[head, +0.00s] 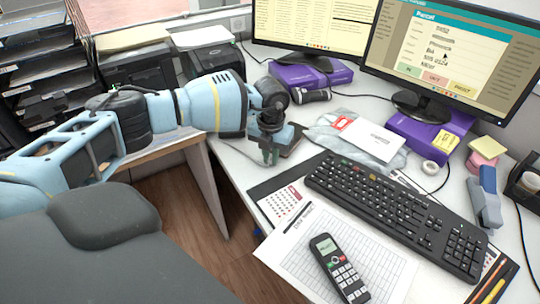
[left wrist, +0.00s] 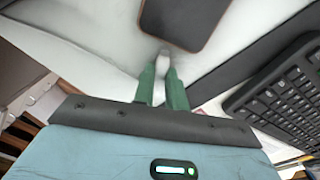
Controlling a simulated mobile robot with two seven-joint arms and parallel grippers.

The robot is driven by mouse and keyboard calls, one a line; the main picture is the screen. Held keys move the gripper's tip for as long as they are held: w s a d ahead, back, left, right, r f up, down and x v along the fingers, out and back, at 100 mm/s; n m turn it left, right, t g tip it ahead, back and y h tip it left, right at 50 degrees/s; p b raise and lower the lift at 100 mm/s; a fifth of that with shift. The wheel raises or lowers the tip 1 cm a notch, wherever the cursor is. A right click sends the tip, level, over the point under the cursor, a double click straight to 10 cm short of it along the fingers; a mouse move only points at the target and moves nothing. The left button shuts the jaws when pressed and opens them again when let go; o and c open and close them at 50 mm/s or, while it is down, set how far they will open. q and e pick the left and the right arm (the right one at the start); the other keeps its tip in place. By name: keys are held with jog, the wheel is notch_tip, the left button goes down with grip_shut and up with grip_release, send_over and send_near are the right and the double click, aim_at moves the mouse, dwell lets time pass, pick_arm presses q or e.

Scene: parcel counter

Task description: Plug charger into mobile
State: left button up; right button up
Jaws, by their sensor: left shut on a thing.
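My left gripper (head: 269,156) points down over the left part of the white desk. In the left wrist view its two green fingers (left wrist: 163,75) are shut on a small white-grey charger plug (left wrist: 163,62). The mobile (left wrist: 185,18), a dark slab with a brownish rim, lies just beyond the plug's tip. The plug points at the mobile's near edge; I cannot tell whether they touch. In the head view the mobile (head: 289,142) is partly hidden behind my left gripper, and the charger is too small to make out. My right gripper is not in view.
A black keyboard (head: 395,210) lies to the right. A cordless handset (head: 338,267) rests on a printed sheet (head: 300,250) in front. A grey bag with a white label (head: 370,139) lies beyond the mobile. Monitors and purple boxes stand at the back. The desk's left edge is close to my gripper.

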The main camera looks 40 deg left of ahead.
pick_arm(q)
jog(key=shift+w, duration=0.3)
jog(key=o, duration=0.8)
jog(key=shift+o, duration=0.2)
jog(key=shift+r, duration=0.1)
notch_tip(320, 180, up, 7)
jog(key=shift+f, duration=0.1)
jog(key=shift+r, duration=0.45)
jog(key=shift+f, duration=0.1)
dwell(1.0)
